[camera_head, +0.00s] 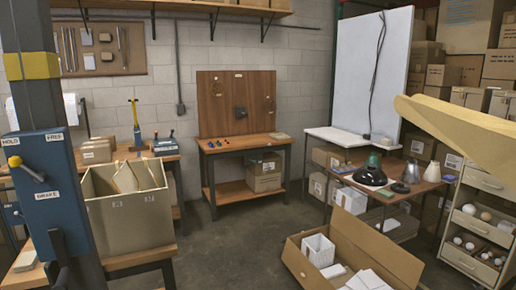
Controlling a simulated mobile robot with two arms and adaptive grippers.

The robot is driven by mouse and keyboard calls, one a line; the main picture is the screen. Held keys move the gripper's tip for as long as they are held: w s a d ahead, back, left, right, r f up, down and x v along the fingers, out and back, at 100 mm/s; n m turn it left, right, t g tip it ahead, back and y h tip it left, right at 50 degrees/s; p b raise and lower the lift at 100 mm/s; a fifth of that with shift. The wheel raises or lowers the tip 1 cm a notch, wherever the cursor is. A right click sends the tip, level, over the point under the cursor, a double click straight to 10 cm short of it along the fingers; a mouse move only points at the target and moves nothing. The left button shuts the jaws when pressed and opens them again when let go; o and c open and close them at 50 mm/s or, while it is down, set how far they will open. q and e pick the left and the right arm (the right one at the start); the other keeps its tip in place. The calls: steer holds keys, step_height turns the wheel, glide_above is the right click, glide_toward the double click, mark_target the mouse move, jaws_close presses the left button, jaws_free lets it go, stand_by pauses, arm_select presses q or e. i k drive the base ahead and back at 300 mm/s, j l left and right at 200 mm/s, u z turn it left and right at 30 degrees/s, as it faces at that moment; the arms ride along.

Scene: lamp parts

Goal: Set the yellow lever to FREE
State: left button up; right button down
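The yellow lever (14,161) is at the far left, on the blue panel (50,225) of a dark post. Its yellow knob tips up and to the left, toward the side of the HOLD label (11,142). The FREE label (54,137) is at the upper right of the same panel. A BRAKE label (47,195) sits below the lever's shaft. Neither of my grippers shows in this view, and nothing is seen touching the lever.
A large bin (130,220) stands right beside the panel. An open cardboard box (345,250) lies on the floor to the right. A table with lamp parts (370,174) is behind it. A pale yellow beam (460,128) juts in at right. Floor in the middle is clear.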

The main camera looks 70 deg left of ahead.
mark_target(15, 161)
steer(key=j+u, duration=0.15)
steer(key=u, duration=3.5)
steer(key=j, duration=0.1)
